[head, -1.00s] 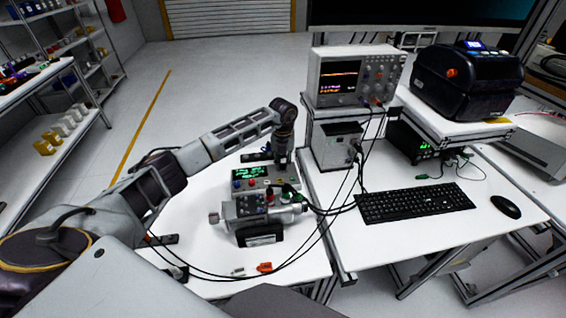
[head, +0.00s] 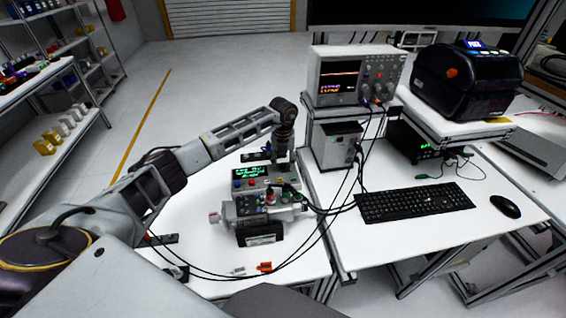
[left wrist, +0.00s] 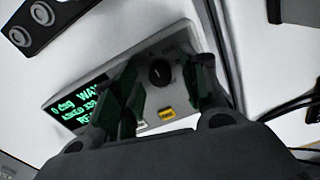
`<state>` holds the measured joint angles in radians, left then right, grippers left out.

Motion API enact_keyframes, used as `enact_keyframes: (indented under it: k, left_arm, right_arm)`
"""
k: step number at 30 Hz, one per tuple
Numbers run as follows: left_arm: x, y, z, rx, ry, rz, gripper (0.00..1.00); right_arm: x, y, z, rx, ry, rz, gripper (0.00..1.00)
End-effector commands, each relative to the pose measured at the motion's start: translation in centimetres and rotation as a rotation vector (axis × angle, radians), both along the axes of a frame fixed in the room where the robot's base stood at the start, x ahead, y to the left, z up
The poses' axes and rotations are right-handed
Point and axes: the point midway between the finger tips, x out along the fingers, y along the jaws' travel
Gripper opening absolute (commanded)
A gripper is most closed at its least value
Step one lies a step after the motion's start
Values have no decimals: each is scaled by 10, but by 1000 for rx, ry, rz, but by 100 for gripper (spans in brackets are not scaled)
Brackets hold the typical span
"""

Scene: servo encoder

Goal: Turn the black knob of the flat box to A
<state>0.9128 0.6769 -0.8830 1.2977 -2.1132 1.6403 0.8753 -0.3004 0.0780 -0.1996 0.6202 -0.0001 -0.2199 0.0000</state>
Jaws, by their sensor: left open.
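The flat box (head: 252,187) is grey with a green-lit display (left wrist: 82,106) and lies on the left white table, behind a motor-like unit. In the left wrist view its round black knob (left wrist: 161,72) sits on the panel right of the display.
A yellow button (left wrist: 166,114) is near the knob. The grey cylindrical unit (head: 240,211) with cables stands in front of the box. A dark strip with round holes (left wrist: 40,22) lies behind it. An oscilloscope (head: 335,80) and keyboard (head: 415,202) are to the right.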

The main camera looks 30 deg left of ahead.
Motion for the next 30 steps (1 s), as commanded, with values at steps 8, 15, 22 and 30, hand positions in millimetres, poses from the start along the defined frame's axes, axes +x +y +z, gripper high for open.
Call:
enact_keyframes:
  k: [8,15,22,30]
  left_arm:
    - [0,0,3,0,0,0,43]
    - [1,0,23,1,-2,0,43]
    - [1,0,56,0,-3,-1,43]
    - [0,0,94,1,-2,0,43]
  right_arm:
    - [0,-5,0,-4,0,3,0]
    - [0,-3,0,-3,0,2,0]
    - [0,-2,0,-2,0,1,0]
    - [0,-2,0,-2,0,1,0]
